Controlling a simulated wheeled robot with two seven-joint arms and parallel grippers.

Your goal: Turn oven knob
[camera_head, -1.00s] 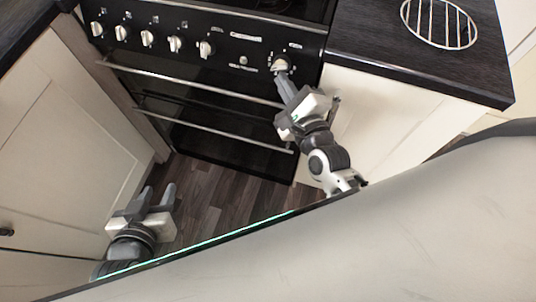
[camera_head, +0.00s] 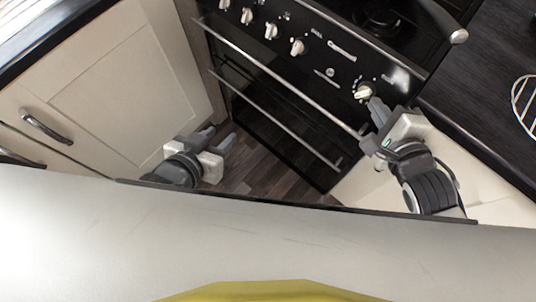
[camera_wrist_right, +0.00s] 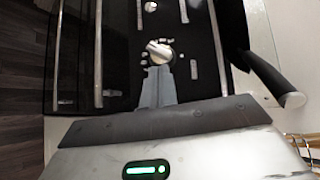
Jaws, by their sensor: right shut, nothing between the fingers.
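The black oven (camera_head: 275,75) has a front panel with a row of white and silver knobs and two horizontal rails. The right-most oven knob (camera_head: 363,91) stands apart from the others, and it also shows in the right wrist view (camera_wrist_right: 158,50). My right gripper (camera_head: 373,104) is shut and empty, with its fingertips right at that knob. In the right wrist view the fingertips (camera_wrist_right: 158,68) reach the knob's lower edge; whether they touch it I cannot tell. My left gripper (camera_head: 228,135) is open and empty, low in front of the cream cabinet and away from the oven.
A dark countertop (camera_head: 480,90) with a round wire rack (camera_head: 525,105) lies right of the oven. A cream cabinet door (camera_head: 110,80) with a metal handle (camera_head: 45,127) stands on the left. Dark wood floor (camera_head: 265,175) shows below the oven.

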